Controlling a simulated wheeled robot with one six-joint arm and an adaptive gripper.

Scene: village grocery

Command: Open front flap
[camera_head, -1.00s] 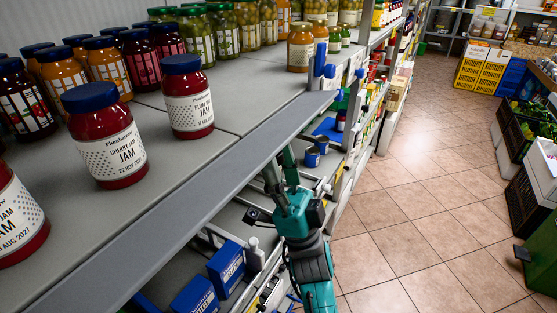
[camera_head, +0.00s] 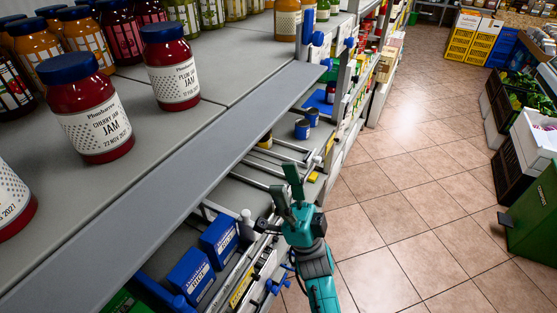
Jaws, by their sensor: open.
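My gripper (camera_head: 286,184) is open and empty, its green fingers pointing up and away. It is in front of the lower shelf, to the right of and apart from the grey front edge panel (camera_head: 150,215) of the upper shelf. Below that panel, a pale metal rail frame (camera_head: 238,158) runs along the lower shelf, close behind my gripper in the picture. I cannot tell which of these parts is the front flap, or whether the fingers touch the rails.
Jars of jam (camera_head: 92,110) stand on the upper shelf. Blue boxes (camera_head: 190,275) and blue tins (camera_head: 302,129) are on lower levels. The tiled floor (camera_head: 420,190) to the right is clear. A green bin (camera_head: 535,215) and dark produce crates (camera_head: 508,165) stand at the far right.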

